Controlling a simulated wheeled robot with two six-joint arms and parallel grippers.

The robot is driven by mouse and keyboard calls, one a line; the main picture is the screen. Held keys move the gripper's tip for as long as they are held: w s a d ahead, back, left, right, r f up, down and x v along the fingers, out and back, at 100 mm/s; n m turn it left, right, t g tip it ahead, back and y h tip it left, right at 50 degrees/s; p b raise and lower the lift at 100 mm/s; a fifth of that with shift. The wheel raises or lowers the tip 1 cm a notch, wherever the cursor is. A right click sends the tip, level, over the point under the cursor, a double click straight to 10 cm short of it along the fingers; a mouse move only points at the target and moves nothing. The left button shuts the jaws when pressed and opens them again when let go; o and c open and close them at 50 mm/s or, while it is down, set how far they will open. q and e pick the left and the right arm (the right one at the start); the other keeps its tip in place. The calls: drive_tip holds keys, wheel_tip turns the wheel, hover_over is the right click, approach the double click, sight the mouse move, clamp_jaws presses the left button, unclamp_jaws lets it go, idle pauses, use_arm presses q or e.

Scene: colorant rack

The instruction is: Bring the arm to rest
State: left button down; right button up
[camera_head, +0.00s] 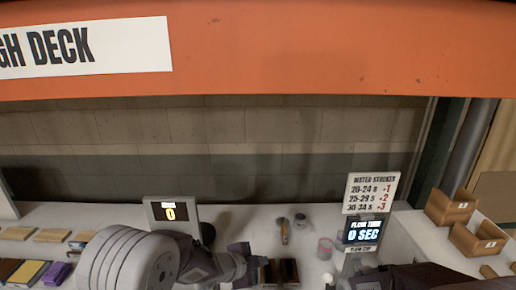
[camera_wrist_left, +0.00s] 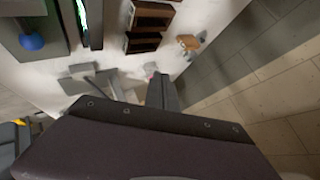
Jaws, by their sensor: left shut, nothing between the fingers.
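My left arm comes in from the lower left in the head view. Its gripper (camera_head: 246,262) is low over the pale counter, left of the dark brown blocks. In the left wrist view my left gripper (camera_wrist_left: 160,92) shows as a grey finger shape past the dark wrist body. It is shut, with nothing held. Part of my right arm shows dark at the lower right edge of the head view. The state of its gripper cannot be made out.
An orange beam (camera_head: 300,50) crosses above.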

use_arm(q)
drive_tip(key=s+a+r+n+y, duration=0.25)
drive_tip(key=a+n+y, duration=0.25)
drive_tip(key=a+n, duration=0.75)
drive_tip(key=s+a+f+n+g, duration=0.3)
drive_tip(key=s, duration=0.6)
drive_tip(key=s+a+f+n+g+y, duration=0.1)
drive_tip(key=s+a+f+n+g, duration=0.2)
drive_tip(key=s, duration=0.7)
drive_tip(key=shift+s+a+f+g+y, duration=0.15)
drive_tip(key=shift+a+f+g+y, duration=0.15)
drive_tip(key=shift+a+f, duration=0.3)
drive_tip(key=shift+s+a+r, duration=0.1)
drive_tip(key=shift+a, duration=0.05)
